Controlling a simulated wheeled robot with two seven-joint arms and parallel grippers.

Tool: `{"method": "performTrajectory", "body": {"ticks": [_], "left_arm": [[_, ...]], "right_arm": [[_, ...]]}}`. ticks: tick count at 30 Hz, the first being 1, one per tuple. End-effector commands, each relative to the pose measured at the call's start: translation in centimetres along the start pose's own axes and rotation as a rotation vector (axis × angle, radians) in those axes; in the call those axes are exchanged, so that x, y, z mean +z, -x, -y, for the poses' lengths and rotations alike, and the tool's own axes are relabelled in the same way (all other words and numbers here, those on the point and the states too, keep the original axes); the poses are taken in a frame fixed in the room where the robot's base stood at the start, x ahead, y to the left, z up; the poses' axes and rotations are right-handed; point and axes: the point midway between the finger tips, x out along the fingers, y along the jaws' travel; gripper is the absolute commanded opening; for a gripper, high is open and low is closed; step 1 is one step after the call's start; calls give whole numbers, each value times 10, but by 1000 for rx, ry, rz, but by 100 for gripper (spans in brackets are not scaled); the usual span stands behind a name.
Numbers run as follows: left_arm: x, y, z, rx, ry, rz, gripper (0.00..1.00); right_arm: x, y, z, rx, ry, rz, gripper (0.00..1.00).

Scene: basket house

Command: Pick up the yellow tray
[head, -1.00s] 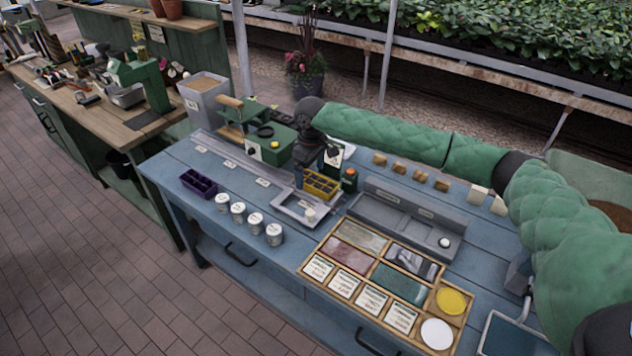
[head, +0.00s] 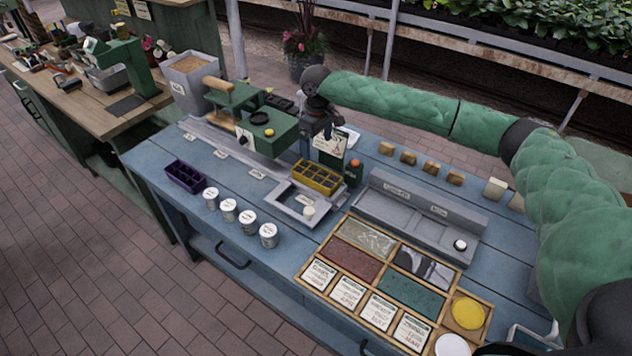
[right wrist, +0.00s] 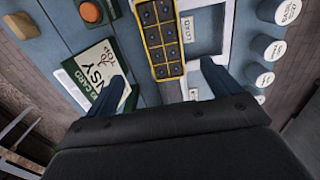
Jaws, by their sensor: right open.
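The yellow tray (head: 318,176), a small rimmed tray with dark square cells, sits at the back edge of a grey frame (head: 290,203) on the blue bench. My right gripper (head: 322,128) is behind and above the tray in the head view, apart from it. In the right wrist view my open, empty right gripper (right wrist: 165,85) has its fingers spread wide, and the yellow tray (right wrist: 158,38) lies beyond and between them. The lower fingers are hard to make out in the head view. My left gripper is not in view.
A purple tray (head: 186,176) and several white cans (head: 229,210) are at the left. A grey rack (head: 420,215) is to the right.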

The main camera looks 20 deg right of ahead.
Motion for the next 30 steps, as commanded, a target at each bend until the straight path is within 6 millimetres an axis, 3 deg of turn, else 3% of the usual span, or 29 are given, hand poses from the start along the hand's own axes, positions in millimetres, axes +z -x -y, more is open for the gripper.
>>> {"method": "performTrajectory", "body": {"ticks": [1, 6, 9, 14, 18, 30], "left_arm": [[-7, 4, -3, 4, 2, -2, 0], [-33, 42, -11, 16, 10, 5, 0], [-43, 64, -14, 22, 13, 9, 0], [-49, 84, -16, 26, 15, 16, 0], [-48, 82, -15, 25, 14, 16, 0], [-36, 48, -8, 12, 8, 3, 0]], "right_arm": [[0, -12, 0, 0, 0, 0, 89], [0, -33, 0, 0, 0, 0, 89], [0, -40, 0, 0, 0, -1, 89], [0, -46, 0, 0, 0, 0, 89], [0, -53, 0, -1, 0, 0, 89], [-1, -82, 2, 0, 0, 1, 89]]}}
